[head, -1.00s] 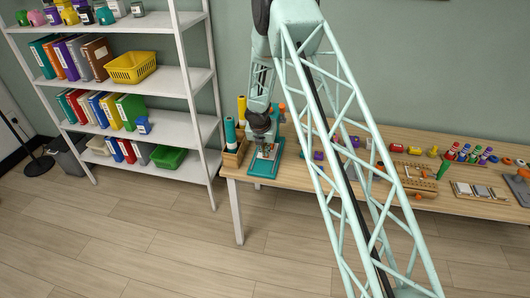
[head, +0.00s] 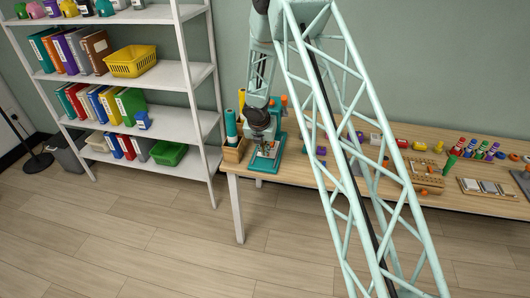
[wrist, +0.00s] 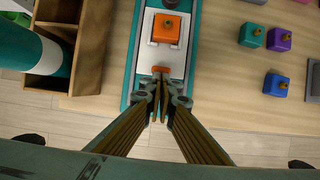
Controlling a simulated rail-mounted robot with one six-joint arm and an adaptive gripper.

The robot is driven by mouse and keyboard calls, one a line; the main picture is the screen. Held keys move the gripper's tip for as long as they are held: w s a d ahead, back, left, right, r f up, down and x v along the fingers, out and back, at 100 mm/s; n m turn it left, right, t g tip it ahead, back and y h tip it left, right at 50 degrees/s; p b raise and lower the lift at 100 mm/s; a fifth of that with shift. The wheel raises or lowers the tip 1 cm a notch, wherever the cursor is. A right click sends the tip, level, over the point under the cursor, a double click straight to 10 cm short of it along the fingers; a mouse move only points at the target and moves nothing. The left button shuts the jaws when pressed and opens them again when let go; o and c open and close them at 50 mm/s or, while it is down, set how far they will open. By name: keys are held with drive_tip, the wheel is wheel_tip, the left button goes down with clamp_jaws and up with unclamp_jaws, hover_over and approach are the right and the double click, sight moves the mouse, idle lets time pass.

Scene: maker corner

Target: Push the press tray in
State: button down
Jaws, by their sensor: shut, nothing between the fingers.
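The teal press (head: 259,164) stands at the left end of the wooden table. In the wrist view its teal base (wrist: 131,75) runs up the middle. The pale press tray (wrist: 176,58) lies on this base, with an orange block (wrist: 167,30) with a dark knob on it. A small orange tab (wrist: 161,69) sits at the tray's near end. My gripper (wrist: 160,95) is shut and empty, its fingertips right at the tab. I cannot tell whether they touch. In the head view my gripper (head: 266,146) is small over the press, and the tray is mostly hidden.
A wooden box (wrist: 88,50) with a teal roll (wrist: 48,58) stands close left of the press. Green (wrist: 253,35), purple (wrist: 279,39) and blue (wrist: 275,84) blocks lie to the right. The table's front edge is close below. A white shelf (head: 150,75) stands left.

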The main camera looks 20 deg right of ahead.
drive_tip(key=p+v, duration=0.2)
drive_tip(key=v, duration=0.7)
drive_tip(key=shift+r, duration=0.3)
